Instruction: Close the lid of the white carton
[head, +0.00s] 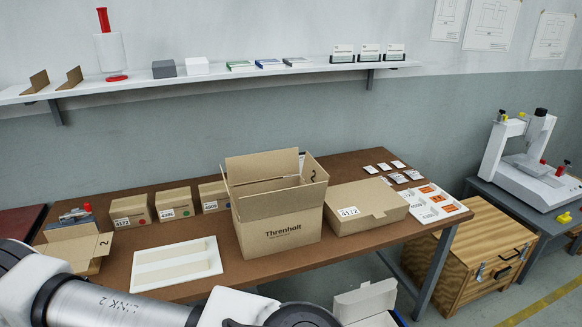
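A white carton (374,321) shows at the bottom edge of the head view, in front of the table and lower than its top. Its lid (365,299) stands raised, so the carton is open. The lower part of the carton is cut off by the frame. My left arm crosses the lower left corner, and its visible end lies left of the carton, apart from it in the picture. Neither of my grippers shows in this view.
A brown table (333,249) holds a large open Threnholt box (282,235), a flat tan box (366,209), a white tray (213,270), small labelled boxes and an open box (73,252). A wooden chest (470,256) stands right. A shelf (225,76) runs behind.

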